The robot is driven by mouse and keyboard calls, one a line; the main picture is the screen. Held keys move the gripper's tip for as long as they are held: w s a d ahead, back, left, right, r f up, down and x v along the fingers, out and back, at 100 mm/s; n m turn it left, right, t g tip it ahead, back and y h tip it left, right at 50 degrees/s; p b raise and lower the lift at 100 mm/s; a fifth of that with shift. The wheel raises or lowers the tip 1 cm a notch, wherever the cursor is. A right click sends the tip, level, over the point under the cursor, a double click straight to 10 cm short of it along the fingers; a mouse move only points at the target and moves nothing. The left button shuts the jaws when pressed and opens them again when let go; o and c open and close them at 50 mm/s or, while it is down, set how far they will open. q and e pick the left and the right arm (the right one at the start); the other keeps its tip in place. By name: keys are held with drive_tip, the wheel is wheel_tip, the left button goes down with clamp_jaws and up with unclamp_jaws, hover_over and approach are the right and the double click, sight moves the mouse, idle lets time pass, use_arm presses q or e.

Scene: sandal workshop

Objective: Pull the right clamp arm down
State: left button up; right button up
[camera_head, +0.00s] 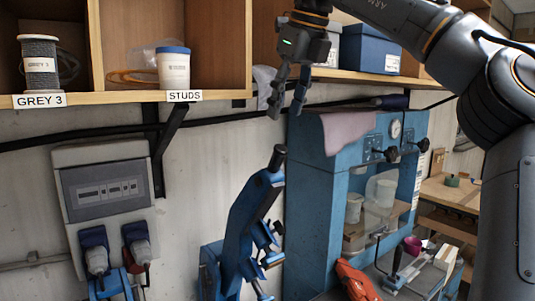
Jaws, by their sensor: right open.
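A blue clamp arm (243,222) stands raised and tilted in the lower middle of the head view. Its upper end leans to the right and carries a black handle (278,157). Its lower end is cut off by the bottom edge. My right gripper (286,112) hangs above the handle, fingers pointing down, open and empty. It appears apart from the handle, with a small gap in the picture. My left gripper is out of view.
A blue cabinet (320,225) with a gauge and knobs stands right of the clamp arm. A wooden shelf (225,94) runs behind my gripper, holding a grey spool (40,65), a studs tub (173,70) and a blue box (365,50). A grey wall box (105,195) hangs at left.

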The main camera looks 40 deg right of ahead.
sight(281, 147)
drive_tip(key=f, duration=0.3)
drive_tip(key=shift+w+d+f, duration=0.1)
drive_tip(key=shift+w+d, duration=0.15)
drive_tip(key=shift+d, duration=0.1)
wheel_tip(281, 147, down, 4)
drive_tip(key=shift+w+f+p, duration=0.1)
drive_tip(key=shift+w+p, duration=0.05)
drive_tip(key=shift+p, duration=0.4)
drive_tip(key=w+f, duration=0.2)
drive_tip(key=f, duration=0.1)
drive_tip(key=shift+w+d+f+p, duration=0.2)
drive_tip(key=shift+w+f+p, duration=0.1)
drive_tip(key=shift+w+p, duration=0.1)
drive_tip(key=shift+s, duration=0.3)
drive_tip(key=shift+s+r, duration=0.1)
drive_tip(key=shift+c, duration=1.1)
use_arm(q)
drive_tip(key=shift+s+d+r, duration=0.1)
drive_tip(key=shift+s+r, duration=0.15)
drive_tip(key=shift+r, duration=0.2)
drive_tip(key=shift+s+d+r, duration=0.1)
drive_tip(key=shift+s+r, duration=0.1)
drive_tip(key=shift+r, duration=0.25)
use_arm(e)
clamp_jaws()
